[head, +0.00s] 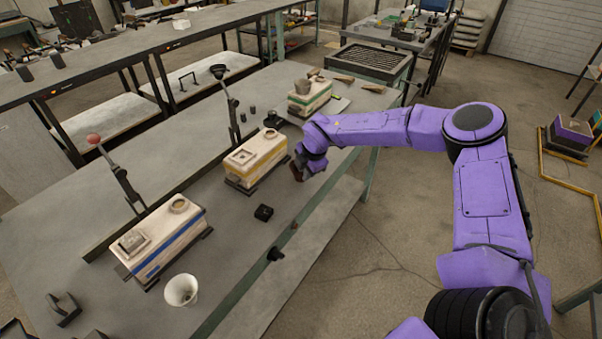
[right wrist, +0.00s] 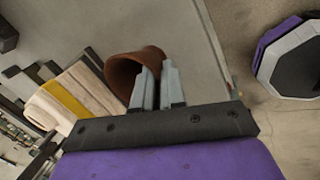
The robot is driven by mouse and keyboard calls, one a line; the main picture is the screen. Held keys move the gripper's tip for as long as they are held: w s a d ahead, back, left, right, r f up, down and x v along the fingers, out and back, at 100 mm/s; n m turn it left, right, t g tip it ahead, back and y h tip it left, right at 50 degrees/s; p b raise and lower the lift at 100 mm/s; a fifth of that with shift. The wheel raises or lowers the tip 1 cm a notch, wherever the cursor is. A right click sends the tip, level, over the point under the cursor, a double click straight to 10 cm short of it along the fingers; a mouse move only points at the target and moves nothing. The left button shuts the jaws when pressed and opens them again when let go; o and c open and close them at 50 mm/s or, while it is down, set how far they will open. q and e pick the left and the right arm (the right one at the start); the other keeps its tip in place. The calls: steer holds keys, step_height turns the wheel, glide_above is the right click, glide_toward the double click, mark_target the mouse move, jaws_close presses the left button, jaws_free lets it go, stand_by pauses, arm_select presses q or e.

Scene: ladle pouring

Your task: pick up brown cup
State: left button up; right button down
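The brown cup (right wrist: 124,72) shows in the right wrist view with its round mouth partly turned toward the camera. My right gripper (right wrist: 158,82) has its two grey fingers close together at the cup's rim, pinching the wall, one finger over the mouth and one on the outer side. In the head view the cup (head: 297,172) is a small dark brown shape under my right gripper (head: 301,163), near the table's front edge and mostly hidden by it. I cannot tell whether its base touches the table. My left gripper is not in view.
A yellow-striped mould box (head: 256,160) stands just left of my right gripper, a green-striped one (head: 310,98) behind, and a blue-striped one (head: 160,240) nearer. A white cup (head: 181,290) and a small black block (head: 263,212) sit on the grey table (head: 225,250).

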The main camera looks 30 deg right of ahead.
steer(key=shift+s+f, duration=0.15)
step_height(320, 180, up, 3)
steer(key=shift+f+b, duration=0.15)
steer(key=shift+b, duration=0.2)
steer(key=s+a+r+b, duration=0.2)
steer(key=s+r, duration=0.3)
steer(key=s, duration=0.1)
steer(key=s+a+r+b, duration=0.2)
steer(key=s+r, duration=0.3)
steer(key=s, duration=0.2)
steer(key=shift+a+r, duration=0.25)
steer(key=shift+a, duration=0.1)
